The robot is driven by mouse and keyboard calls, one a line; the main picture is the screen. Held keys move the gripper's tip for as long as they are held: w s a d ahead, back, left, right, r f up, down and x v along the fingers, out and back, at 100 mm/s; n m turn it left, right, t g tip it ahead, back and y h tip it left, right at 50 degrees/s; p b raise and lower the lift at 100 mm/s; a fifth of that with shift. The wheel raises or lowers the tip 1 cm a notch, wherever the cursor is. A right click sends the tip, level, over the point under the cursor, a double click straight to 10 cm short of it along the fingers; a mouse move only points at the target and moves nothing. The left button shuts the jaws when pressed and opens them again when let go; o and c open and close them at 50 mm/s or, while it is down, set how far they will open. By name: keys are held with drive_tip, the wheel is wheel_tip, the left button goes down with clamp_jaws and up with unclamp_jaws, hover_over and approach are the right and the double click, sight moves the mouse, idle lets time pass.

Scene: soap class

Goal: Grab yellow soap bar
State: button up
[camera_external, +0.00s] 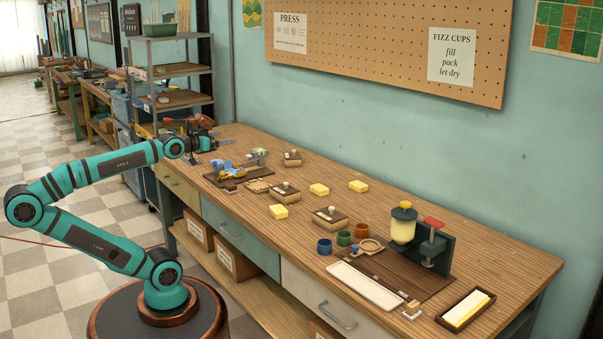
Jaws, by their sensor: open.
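Several yellow soap bars show on the long wooden workbench (480,250). One yellow soap bar (278,211) lies near the front edge, a second yellow soap bar (319,189) lies mid-bench, and a third yellow soap bar (358,186) lies further back. A pale yellow bar (468,309) sits in a dark tray at the near right end. My gripper (221,139) is above the far left end of the bench, well apart from the bars. It is open, with nothing visible in it; its fingers are small in the picture.
Wooden press moulds (331,216) stand among the bars. Blue, green and orange cups (343,238), a long white tray (366,286) and a press with a yellow jar (403,226) stand at the right. A dark mat with small tools (237,178) lies below my gripper.

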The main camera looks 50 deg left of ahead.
drive_tip(key=m+g, duration=0.2)
drive_tip(key=g, duration=1.5)
hover_over(283, 208)
wheel_tip(283, 208, down, 10)
drive_tip(key=f, duration=0.7)
drive_tip(key=a+f, duration=0.1)
drive_tip(key=f, duration=0.3)
drive_tip(key=shift+w, duration=0.1)
drive_tip(key=shift+d+f, duration=0.2)
drive_tip(key=shift+f, duration=1.2)
drive_tip(key=shift+d+f, duration=0.2)
drive_tip(key=shift+f, duration=1.2)
drive_tip(key=c, duration=1.1)
